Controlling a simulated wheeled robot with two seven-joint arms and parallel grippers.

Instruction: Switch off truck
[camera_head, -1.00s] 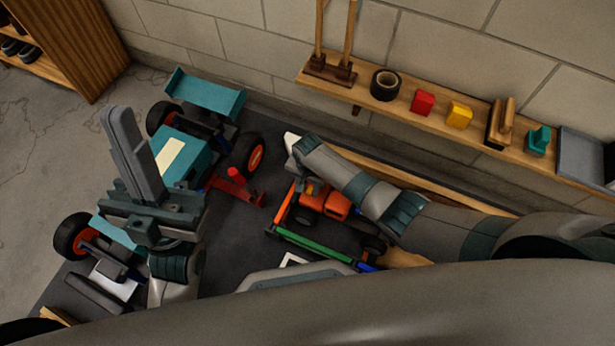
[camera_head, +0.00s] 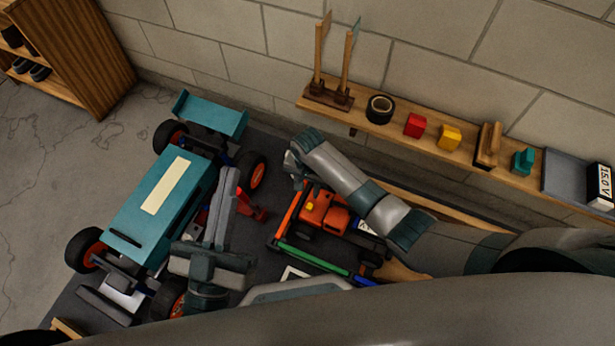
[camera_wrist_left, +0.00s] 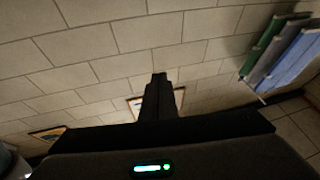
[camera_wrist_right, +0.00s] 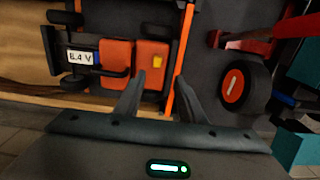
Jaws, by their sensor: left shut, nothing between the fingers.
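The small orange truck (camera_head: 325,212) sits inside a frame of coloured bars on the dark mat. In the right wrist view the truck (camera_wrist_right: 117,57) shows an "8.4 V" label and a small yellow button (camera_wrist_right: 157,61). My right gripper (camera_wrist_right: 163,80) is open and empty, its fingertips pointing at the truck's yellow-button end. In the head view its fingers are mostly hidden behind the wrist. My left gripper (camera_head: 229,174) is shut and empty, raised in front of the large teal car's right side. Its shut fingers (camera_wrist_left: 159,80) face the block wall in the left wrist view.
The large teal car (camera_head: 165,200) with black-and-orange wheels stands left of the truck. A red stand (camera_head: 250,207) is between them. A wooden wall shelf (camera_head: 400,132) holds tape, red and yellow blocks, and a "15.0 V" box (camera_head: 598,185). Bare floor lies far left.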

